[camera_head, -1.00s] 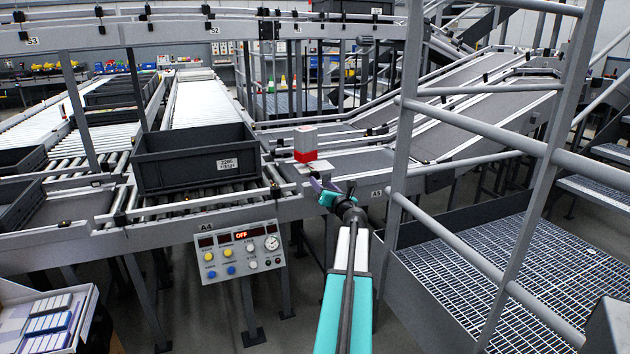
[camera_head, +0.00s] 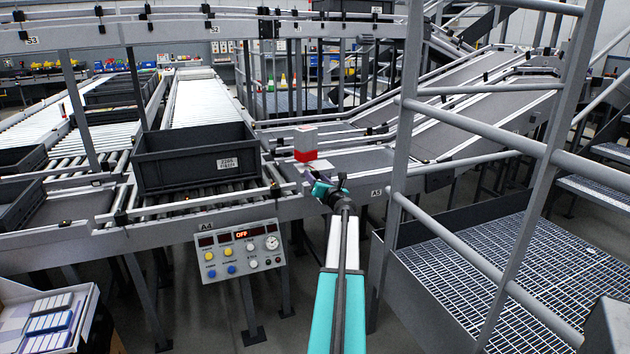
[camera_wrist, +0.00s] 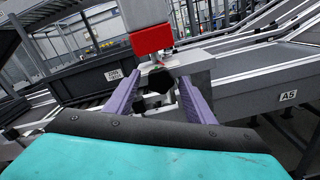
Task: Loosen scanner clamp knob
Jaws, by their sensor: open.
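The scanner (camera_head: 305,142) is a grey box with a red lower part, standing on the conveyor edge near the A5 label. In the wrist view, the scanner (camera_wrist: 151,38) fills the top centre. A dark clamp knob (camera_wrist: 158,84) sits below it against a grey bracket (camera_wrist: 196,66). My gripper (camera_wrist: 161,80) is open, its two purple fingers pointing toward the bracket on either side of the knob. I cannot tell whether they touch it. In the head view, my gripper (camera_head: 314,179) is just below the scanner, and the knob is not distinguishable.
A dark grey tote (camera_head: 195,160) stands on the rollers left of the scanner. The A4 control panel (camera_head: 240,251) hangs below, its display reading OFF. A grey railing (camera_head: 470,125) and grated platform (camera_head: 500,265) are close on the right of my arm.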

